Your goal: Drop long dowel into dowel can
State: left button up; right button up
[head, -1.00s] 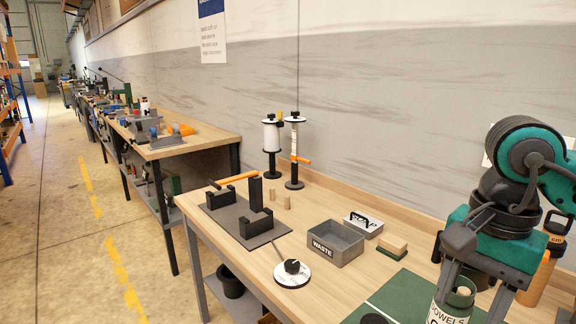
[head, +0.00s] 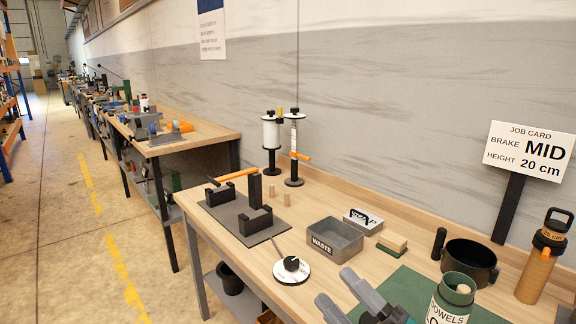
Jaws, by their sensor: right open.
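The dowel can (head: 447,309) is a white-labelled, green-rimmed cylinder at the bottom right of the head view, cut off by the lower edge. A pale wooden dowel (head: 463,288) shows its round end inside the can's mouth; its length is hidden. Two short wooden dowels (head: 272,191) stand upright on the bench beside the dark fixture. My right gripper (head: 338,287) is at the bottom centre, left of the can and apart from it, open with nothing seen between its fingers. My left gripper is not in view.
A grey WASTE bin (head: 336,245) sits mid-bench. A round white dial (head: 291,270) with a lever is left of my gripper. A black pot (head: 469,262), an orange-brown bottle (head: 537,276) and a job card (head: 528,152) stand right. A dark fixture plate (head: 247,225) is further left.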

jog(key=s+d+f+m+h, duration=0.1)
jog(key=d+f+m+h, duration=0.4)
jog(key=f+m+h, duration=0.55)
jog(key=s+d+f+m+g+h, duration=0.1)
jog(key=s+d+f+m+g, duration=0.1)
jog(key=f, duration=0.7)
jog(key=s+d+f+m+g+h, duration=0.1)
jog(key=s+d+f+m+g, duration=0.1)
jog(key=s+f+m+g, duration=0.2)
jog(key=s+f+m, duration=0.3)
jog(key=s+f, duration=0.2)
jog(key=shift+d+h, duration=0.35)
